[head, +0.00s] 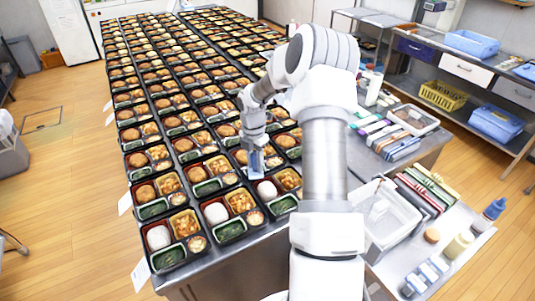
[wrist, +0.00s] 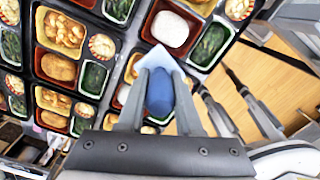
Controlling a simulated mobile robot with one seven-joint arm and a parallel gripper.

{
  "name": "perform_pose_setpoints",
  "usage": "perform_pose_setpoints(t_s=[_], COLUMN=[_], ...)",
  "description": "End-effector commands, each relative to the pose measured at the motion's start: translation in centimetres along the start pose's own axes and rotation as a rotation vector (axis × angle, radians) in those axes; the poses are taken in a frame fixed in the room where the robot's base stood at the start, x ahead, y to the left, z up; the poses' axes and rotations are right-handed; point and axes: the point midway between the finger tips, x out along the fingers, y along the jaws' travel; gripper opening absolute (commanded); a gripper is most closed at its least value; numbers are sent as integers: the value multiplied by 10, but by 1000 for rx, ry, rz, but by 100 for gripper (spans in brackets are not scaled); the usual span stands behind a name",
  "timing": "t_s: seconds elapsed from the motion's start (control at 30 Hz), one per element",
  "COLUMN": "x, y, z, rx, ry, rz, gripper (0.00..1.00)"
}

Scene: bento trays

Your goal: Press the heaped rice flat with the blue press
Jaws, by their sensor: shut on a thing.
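My gripper (head: 256,150) is shut on the blue press (head: 257,165) and holds it over the near right part of the tray rows. In the wrist view the press's blue handle (wrist: 160,92) sits between my two fingers (wrist: 159,100), with a pale flat plate (wrist: 157,59) beyond it. White rice (head: 267,190) lies in a red-lined compartment just below and right of the press; rice also shows in the wrist view (wrist: 171,29), apart from the plate. Two more rice portions, one in the middle (head: 216,213) and one at left (head: 158,237), lie in the nearest trays. The press's underside is hidden.
Many black bento trays (head: 178,262) fill the long steel table, with little free room between them. A side counter at right holds a white bin (head: 385,218), bottles and colored boxes. Blue baskets (head: 495,124) stand on shelves behind.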

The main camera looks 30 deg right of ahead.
Motion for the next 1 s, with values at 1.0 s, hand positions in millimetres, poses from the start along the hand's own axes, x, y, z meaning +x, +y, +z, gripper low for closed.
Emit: perform_pose_setpoints(t_s=[1.0], x=[48], y=[-18], z=[40], rx=[-390], ry=[1], rz=[5], gripper=[0])
